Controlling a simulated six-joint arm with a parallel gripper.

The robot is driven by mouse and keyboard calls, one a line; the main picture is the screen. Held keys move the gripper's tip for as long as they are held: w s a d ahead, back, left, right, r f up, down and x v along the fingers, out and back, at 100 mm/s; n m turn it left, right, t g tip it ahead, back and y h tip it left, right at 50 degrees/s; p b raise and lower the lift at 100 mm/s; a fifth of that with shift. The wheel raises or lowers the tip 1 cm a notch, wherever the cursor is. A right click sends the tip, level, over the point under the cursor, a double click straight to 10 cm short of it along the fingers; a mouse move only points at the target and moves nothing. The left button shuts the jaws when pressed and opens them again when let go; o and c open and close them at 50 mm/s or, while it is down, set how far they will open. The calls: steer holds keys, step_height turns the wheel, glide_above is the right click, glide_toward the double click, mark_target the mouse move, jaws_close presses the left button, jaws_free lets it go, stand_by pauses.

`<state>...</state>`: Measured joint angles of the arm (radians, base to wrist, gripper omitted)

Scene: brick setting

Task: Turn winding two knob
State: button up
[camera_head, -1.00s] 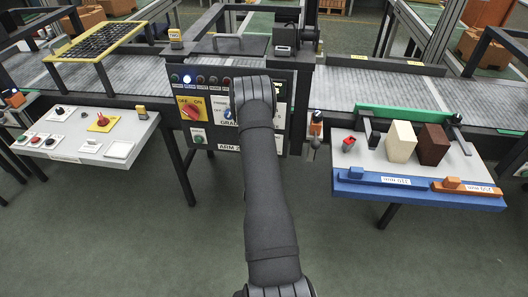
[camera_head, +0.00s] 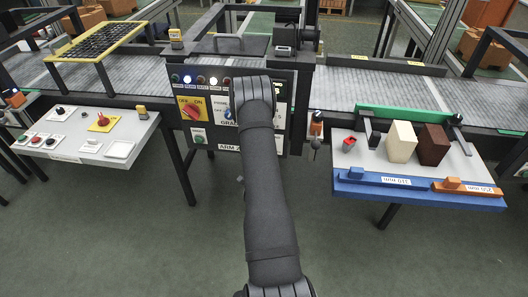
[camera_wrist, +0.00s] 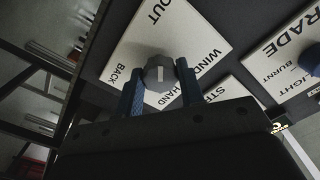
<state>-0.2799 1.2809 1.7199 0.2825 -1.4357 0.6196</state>
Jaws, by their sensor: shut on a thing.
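In the wrist view, a grey knob (camera_wrist: 158,69) with a pale pointer line sits on a white plate (camera_wrist: 190,30) lettered OUT, BACK, WIND and HAND. My gripper (camera_wrist: 161,84) has its two blue fingers on either side of the knob, shut on it. The pointer line runs roughly up and down in that view. In the head view, my arm reaches to the dark control panel (camera_head: 228,84); its end hides the knob and gripper there. I cannot read the word "two" on the plate.
A blue knob (camera_wrist: 311,60) on a plate lettered GRADE lies to the right in the wrist view. A red switch (camera_head: 192,109) on a yellow plate is left of my arm. A row of indicator lights (camera_head: 213,80) tops the panel, one glowing white.

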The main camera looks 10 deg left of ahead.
stand_by(0.3)
steer(key=o, duration=1)
steer(key=s, duration=1.7)
steer(key=shift+s, duration=0.25)
steer(key=shift+w, duration=0.15)
steer(key=w, duration=1.7)
steer(key=shift+w, duration=0.1)
